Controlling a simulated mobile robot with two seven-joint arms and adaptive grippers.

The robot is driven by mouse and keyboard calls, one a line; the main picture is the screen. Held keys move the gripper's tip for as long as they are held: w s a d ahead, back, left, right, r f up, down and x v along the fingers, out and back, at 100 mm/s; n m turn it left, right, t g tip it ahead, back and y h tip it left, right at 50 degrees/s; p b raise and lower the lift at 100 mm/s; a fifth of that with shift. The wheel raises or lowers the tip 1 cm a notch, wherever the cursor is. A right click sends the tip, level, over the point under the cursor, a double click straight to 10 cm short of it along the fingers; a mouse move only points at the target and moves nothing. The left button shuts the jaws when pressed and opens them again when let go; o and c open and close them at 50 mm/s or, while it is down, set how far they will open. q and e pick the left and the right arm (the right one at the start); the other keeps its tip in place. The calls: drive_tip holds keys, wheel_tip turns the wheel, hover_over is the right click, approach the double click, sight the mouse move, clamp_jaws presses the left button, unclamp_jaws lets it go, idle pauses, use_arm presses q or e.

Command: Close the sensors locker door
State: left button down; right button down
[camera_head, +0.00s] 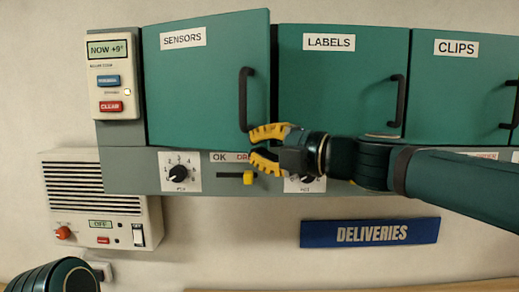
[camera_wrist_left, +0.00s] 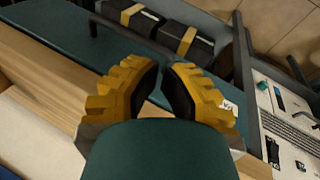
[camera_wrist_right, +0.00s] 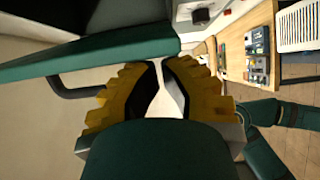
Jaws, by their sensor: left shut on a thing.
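The sensors locker door (camera_head: 200,90) is a green panel labelled SENSORS at the upper left of the head view. It looks slightly ajar, with a dark gap along its right edge. Its black handle (camera_head: 243,98) is upright near that edge. My right gripper (camera_head: 250,147) is open at the handle's lower end, by the door's bottom edge. In the right wrist view a green panel (camera_wrist_right: 90,55) and black handle (camera_wrist_right: 70,88) lie beside the fingers, not between them. My left gripper (camera_wrist_left: 163,75) is shut on a black bar handle (camera_wrist_left: 135,38) over a green surface; the contact is partly hidden.
The labels locker (camera_head: 330,85) and clips locker (camera_head: 460,85) stand to the right, looking shut. Below are knobs and a yellow slider (camera_head: 249,178). A heater (camera_head: 95,200) and a button panel (camera_head: 113,75) are at the left. Black boxes (camera_wrist_left: 185,40) lie beyond my left gripper.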

idle(0.3)
drive_tip(key=w+d+p, duration=0.2)
drive_tip(key=w+p, duration=0.2)
drive_tip(key=w, duration=0.2)
drive_tip(key=shift+w, duration=0.2)
idle(0.3)
